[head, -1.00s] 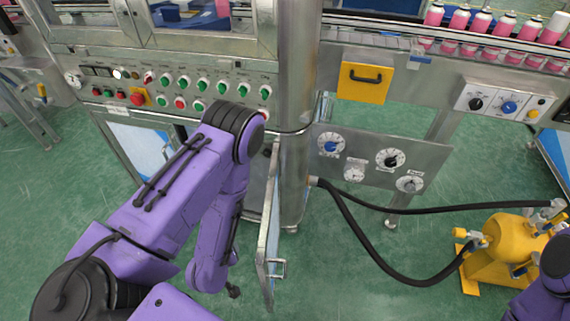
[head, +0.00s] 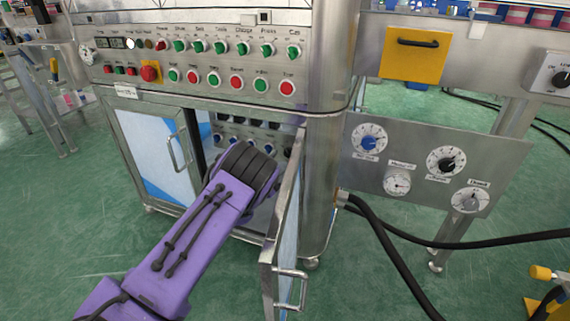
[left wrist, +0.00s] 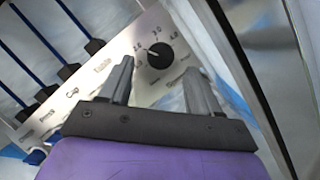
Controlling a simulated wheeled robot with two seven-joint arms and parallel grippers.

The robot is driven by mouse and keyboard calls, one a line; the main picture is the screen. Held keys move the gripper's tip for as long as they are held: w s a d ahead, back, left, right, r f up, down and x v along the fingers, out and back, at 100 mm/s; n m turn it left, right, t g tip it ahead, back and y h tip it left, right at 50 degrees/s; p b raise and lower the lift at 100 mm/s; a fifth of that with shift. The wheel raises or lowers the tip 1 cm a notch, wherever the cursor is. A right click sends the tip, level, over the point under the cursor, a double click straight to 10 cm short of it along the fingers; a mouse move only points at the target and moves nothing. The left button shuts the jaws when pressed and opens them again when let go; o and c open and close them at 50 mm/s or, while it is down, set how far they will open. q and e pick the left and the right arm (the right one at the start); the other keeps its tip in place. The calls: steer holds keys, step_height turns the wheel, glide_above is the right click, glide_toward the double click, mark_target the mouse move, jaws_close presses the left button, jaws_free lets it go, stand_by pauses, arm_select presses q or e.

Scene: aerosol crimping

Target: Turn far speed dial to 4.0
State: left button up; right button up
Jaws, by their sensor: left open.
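In the left wrist view a round black dial (left wrist: 160,55) sits on a pale panel (left wrist: 125,60) with the marks 2.0, 3.0 and 4.0 around it. A small light pointer on the dial seems to face the 2.0 side. My left gripper (left wrist: 157,68) is open, with its two fingers at either side of the dial's near edge; I cannot tell if they touch it. In the head view my left arm reaches into the open cabinet, and its gripper is hidden behind the arm. Rows of knobs (head: 224,140) inside are partly covered. My right gripper is not in view.
The open cabinet door (head: 286,230) stands close to the right of my left arm. A side panel with gauges (head: 425,165) and black hoses (head: 385,250) are at the right.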

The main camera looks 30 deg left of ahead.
mark_target(287, 154)
arm_select(q)
steer(key=shift+b+x, duration=0.3)
steer(key=shift+x, duration=1.5)
